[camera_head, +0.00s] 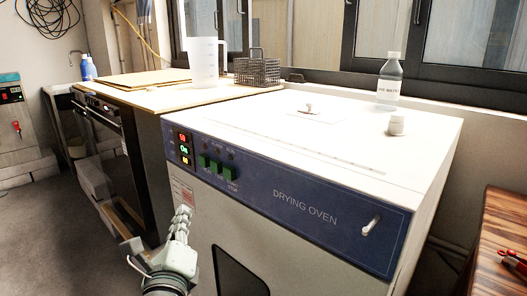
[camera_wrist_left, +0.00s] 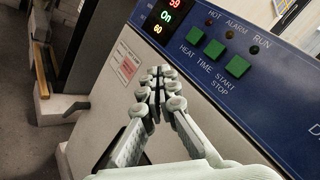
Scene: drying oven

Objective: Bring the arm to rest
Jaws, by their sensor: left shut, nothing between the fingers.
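My left gripper (camera_head: 184,214) is in front of the drying oven (camera_head: 300,215), at the left part of its front face, below the control panel. In the left wrist view my left gripper (camera_wrist_left: 161,80) has its fingers together with nothing between them. The oven's blue panel (camera_wrist_left: 265,85) carries a lit display (camera_wrist_left: 165,18) that reads "On" in green, with red and yellow digits above and below. Green buttons (camera_wrist_left: 213,49) are to the right of the display. The fingers appear apart from the buttons. My right gripper is in neither view.
A wooden-topped bench (camera_head: 150,93) to the left holds a plastic jug (camera_head: 204,62) and a wire basket (camera_head: 257,72). A wooden table (camera_head: 500,235) is at right. Floor at left is open.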

